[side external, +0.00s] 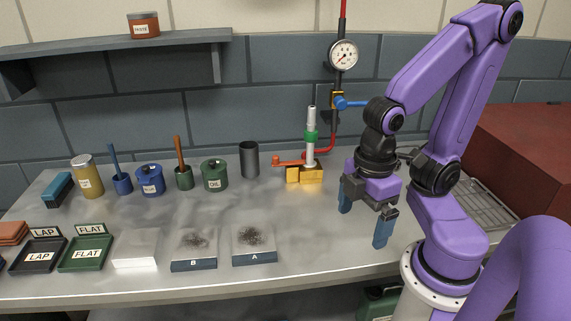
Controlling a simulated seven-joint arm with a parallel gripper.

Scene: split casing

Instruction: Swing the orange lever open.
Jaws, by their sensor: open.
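The orange lever (288,161) is a short arm with a rounded end. It sticks out to the left from a brass valve block (305,174) at the back of the bench. A pale upright cylinder with a green collar (311,137) stands on this block, and an orange-red pipe bends up behind it. My gripper (365,218) is to the right of the lever and nearer the camera. It points down above the bench with its two blue fingers apart and nothing between them. It does not touch the lever.
A blue handle (350,103) sits on the pipe below a gauge (344,54). A dark cup (249,159) and green oil pot (214,174) stand left of the lever. Boxes marked A (254,257) and B (194,264) lie in front. The bench between gripper and valve is clear.

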